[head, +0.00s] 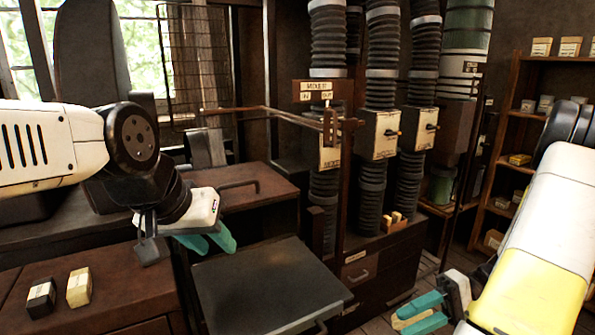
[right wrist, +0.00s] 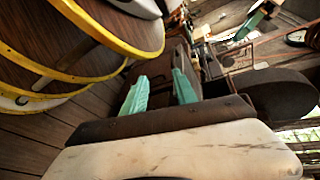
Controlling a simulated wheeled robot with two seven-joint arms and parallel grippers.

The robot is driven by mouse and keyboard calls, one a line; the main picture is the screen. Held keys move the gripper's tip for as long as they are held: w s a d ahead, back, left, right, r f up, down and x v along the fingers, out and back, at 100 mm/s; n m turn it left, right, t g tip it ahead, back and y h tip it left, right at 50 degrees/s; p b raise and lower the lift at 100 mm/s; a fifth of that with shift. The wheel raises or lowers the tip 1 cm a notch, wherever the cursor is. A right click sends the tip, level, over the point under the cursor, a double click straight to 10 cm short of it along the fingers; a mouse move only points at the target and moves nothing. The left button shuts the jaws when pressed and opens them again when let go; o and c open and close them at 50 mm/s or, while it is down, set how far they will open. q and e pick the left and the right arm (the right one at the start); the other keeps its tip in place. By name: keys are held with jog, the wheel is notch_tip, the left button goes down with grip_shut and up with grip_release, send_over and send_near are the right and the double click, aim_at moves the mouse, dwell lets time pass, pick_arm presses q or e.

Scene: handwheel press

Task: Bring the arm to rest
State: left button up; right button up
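My left gripper (head: 208,243), with teal fingers, hangs over the front of the dark cabinets, near the back left corner of a dark flat plate (head: 268,285). Its fingers stand apart with nothing seen between them. My right gripper (head: 420,311) is low at the right in the head view, beside the drawer cabinet. In the right wrist view its two teal fingers (right wrist: 160,92) are spread, with dark brown woodwork behind them and nothing clearly held. A small beige patch shows by these fingers in the head view; I cannot tell what it is.
Two small blocks, one dark (head: 40,298) and one pale (head: 79,287), lie on the left cabinet top. A long horizontal lever (head: 262,110) meets a post before ribbed hoses (head: 382,55). Shelves (head: 555,57) stand right. Yellow-rimmed round forms (right wrist: 110,30) are close in the wrist view.

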jog(key=a+r+t+h, duration=0.4)
jog(key=r+h, duration=0.2)
jog(key=r, duration=0.3)
jog(key=a+r+t+h, duration=0.5)
jog(key=r+h, duration=0.1)
jog(key=r, duration=0.4)
jog(key=shift+s+r+n+t, duration=0.2)
jog(key=shift+s+n+t, duration=0.1)
jog(key=shift+n, duration=0.1)
